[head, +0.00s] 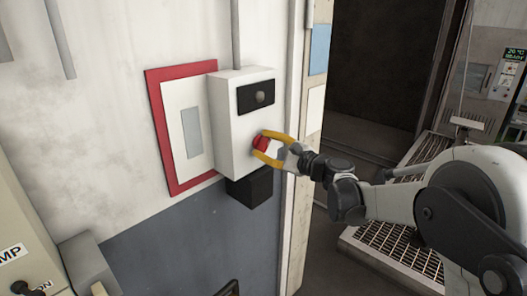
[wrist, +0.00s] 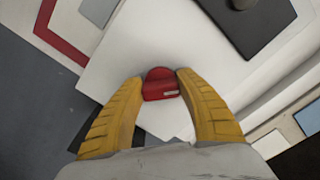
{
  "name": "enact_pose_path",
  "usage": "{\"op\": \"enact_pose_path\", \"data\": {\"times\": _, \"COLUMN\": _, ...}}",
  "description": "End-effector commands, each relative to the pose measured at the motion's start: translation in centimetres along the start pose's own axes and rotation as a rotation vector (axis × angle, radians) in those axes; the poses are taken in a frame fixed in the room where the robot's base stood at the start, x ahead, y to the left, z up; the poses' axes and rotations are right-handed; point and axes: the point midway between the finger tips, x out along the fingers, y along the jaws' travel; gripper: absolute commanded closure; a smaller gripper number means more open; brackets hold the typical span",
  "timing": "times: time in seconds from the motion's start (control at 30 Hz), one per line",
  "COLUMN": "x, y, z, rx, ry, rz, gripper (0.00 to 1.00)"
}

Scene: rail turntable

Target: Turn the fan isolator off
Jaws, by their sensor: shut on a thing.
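The fan isolator is a white box (head: 226,108) on the wall in the head view, with a red knob (head: 260,143) low on its front face. A black panel (head: 256,95) with a round grey part sits above the knob. My gripper (head: 263,146) reaches in from the right, its yellow fingers closed on the red knob. In the wrist view the knob (wrist: 161,84) lies between the two fingertips (wrist: 160,82), and a small pale mark shows on it. The knob's far side is hidden.
A red-framed white panel (head: 183,132) hangs left of the box. A black block (head: 250,188) is below it. A door edge (head: 294,120) stands close at the right. A grey machine with a green display (head: 514,53) is at the far right. A beige cabinet (head: 25,245) is at lower left.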

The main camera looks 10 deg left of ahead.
Motion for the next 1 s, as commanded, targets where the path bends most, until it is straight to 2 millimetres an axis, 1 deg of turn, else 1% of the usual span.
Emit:
{"op": "enact_pose_path", "data": {"times": 0.3, "x": 0.05, "y": 0.23, "z": -0.10, "rx": -0.296, "ry": 0.000, "rz": -0.001, "gripper": 0.89}}
{"op": "enact_pose_path", "data": {"times": 0.5, "x": 0.03, "y": 0.27, "z": -0.09, "rx": -0.459, "ry": 0.000, "rz": -0.001, "gripper": 0.89}}
{"op": "enact_pose_path", "data": {"times": 0.73, "x": 0.06, "y": 0.25, "z": -0.09, "rx": -0.597, "ry": 0.000, "rz": -0.002, "gripper": 0.89}}
{"op": "enact_pose_path", "data": {"times": 1.0, "x": 0.05, "y": 0.23, "z": -0.07, "rx": -0.678, "ry": 0.000, "rz": -0.002, "gripper": 0.89}}
